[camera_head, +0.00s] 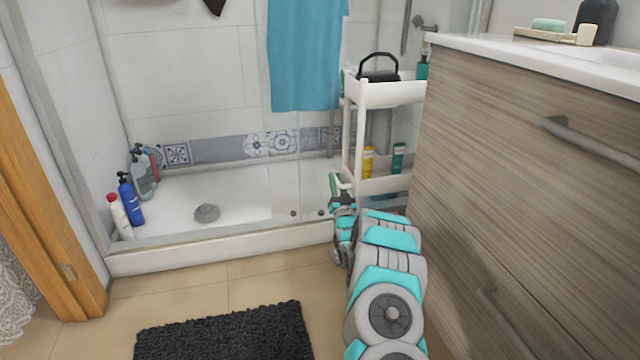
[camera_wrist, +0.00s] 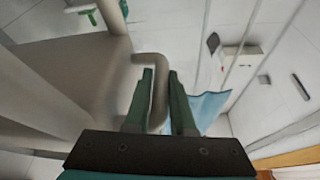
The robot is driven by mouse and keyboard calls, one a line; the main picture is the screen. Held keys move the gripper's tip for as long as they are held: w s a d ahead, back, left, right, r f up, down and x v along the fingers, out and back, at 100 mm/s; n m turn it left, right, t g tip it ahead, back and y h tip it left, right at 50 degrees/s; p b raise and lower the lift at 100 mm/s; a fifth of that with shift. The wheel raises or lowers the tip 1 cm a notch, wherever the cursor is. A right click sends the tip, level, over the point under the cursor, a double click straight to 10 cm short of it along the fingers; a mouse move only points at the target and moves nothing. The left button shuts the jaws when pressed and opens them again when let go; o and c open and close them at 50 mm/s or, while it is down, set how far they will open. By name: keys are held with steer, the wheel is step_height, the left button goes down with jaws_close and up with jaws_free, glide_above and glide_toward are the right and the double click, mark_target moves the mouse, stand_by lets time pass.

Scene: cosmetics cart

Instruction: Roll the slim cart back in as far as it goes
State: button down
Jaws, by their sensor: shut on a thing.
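The slim white cart (camera_head: 395,94) stands between the shower and the wooden vanity, its right side hidden by the vanity. My gripper (camera_head: 342,183) is low at the cart's near left side in the head view. In the wrist view its two green fingers (camera_wrist: 160,82) are shut on a pale bent bar handle (camera_wrist: 160,97), which runs between them and joins a pale panel of the cart (camera_wrist: 85,75). My arm hides part of the cart's bottom. How deep the cart's gap runs is hidden.
The vanity (camera_head: 520,150) with bar pulls (camera_head: 600,145) stands close on the right. The shower tray rim (camera_head: 220,250) lies on the left. Bottles (camera_head: 368,160) and a black-handled item (camera_head: 380,66) ride on the cart. A dark mat (camera_head: 225,332) lies on the floor.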

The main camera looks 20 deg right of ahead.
mark_target(368, 195)
steer(key=d, duration=0.9)
steer(key=shift+d+r, duration=0.15)
steer(key=shift+d, duration=0.15)
steer(key=c, duration=0.8)
jaws_free()
steer(key=shift+d, duration=0.1)
steer(key=shift+c, duration=0.2)
steer(key=shift+o, duration=0.4)
steer(key=shift+s+f, duration=0.1)
steer(key=shift+f, duration=0.1)
steer(key=v, duration=0.6)
steer(key=shift+s+f+p, duration=0.15)
steer(key=shift+s+p, duration=0.1)
steer(key=shift+p, duration=0.15)
steer(key=shift+s+a+f, duration=0.15)
steer(key=shift+s+a, duration=0.1)
steer(key=shift+s, duration=0.25)
steer(key=shift+s, duration=0.1)
